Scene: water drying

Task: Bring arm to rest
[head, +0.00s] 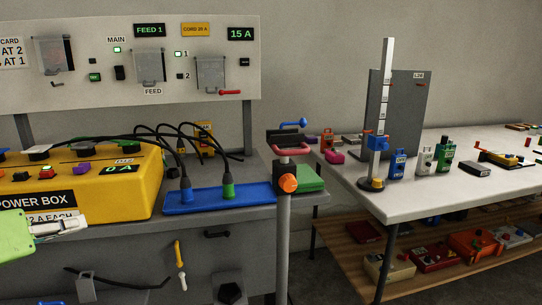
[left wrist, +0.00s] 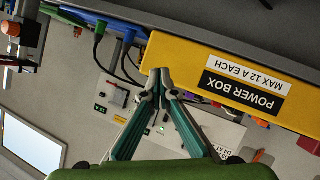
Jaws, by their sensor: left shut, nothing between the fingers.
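My left gripper (head: 82,225) comes in at the left edge of the head view, in front of the yellow power box (head: 110,197). In the left wrist view its teal fingers (left wrist: 161,85) meet at the tips with nothing between them. The power box also shows there (left wrist: 225,70), upside down. The green arm housing fills the lower edge of that view. My right gripper is in neither view.
A grey post (head: 284,235) with an orange knob stands before the bench. A blue strip (head: 205,200) holds blue and green plugs with black cables. A switch panel (head: 130,90) is behind. A white table (head: 440,180) at right bears several small devices.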

